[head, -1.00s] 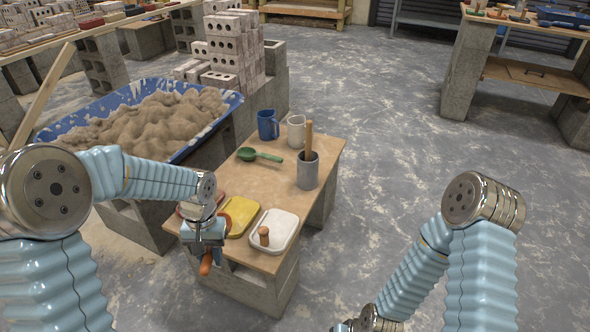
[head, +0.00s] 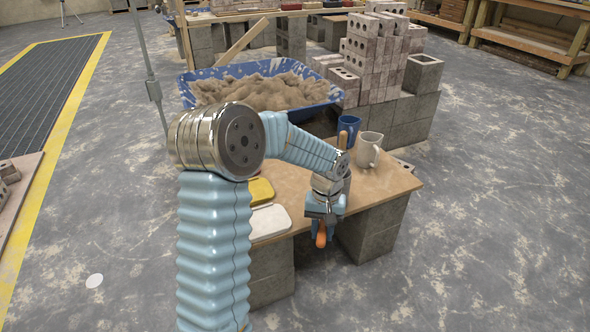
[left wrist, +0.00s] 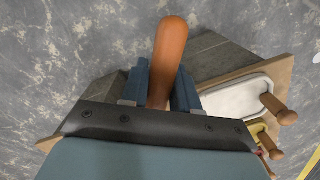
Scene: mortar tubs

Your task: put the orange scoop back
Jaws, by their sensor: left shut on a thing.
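My left gripper (head: 322,222) is shut on the orange handle (head: 321,238) of the scoop, at the table's front edge, right of the white tub. In the left wrist view, the orange handle (left wrist: 169,50) stands between the two blue fingers of the left gripper (left wrist: 160,88). The scoop's bowl is hidden. The white tub (head: 270,223) and the yellow tub (head: 261,191) lie on the table, left of the gripper and partly behind my arm. My right gripper is out of view.
The wooden table (head: 392,184) carries a blue jug (head: 349,127) and a white jug (head: 368,150) at the back. A wooden stick (head: 342,139) stands up behind my left wrist. A blue trough of sand (head: 325,97) and stacked bricks (head: 375,60) are behind. Floor at right is clear.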

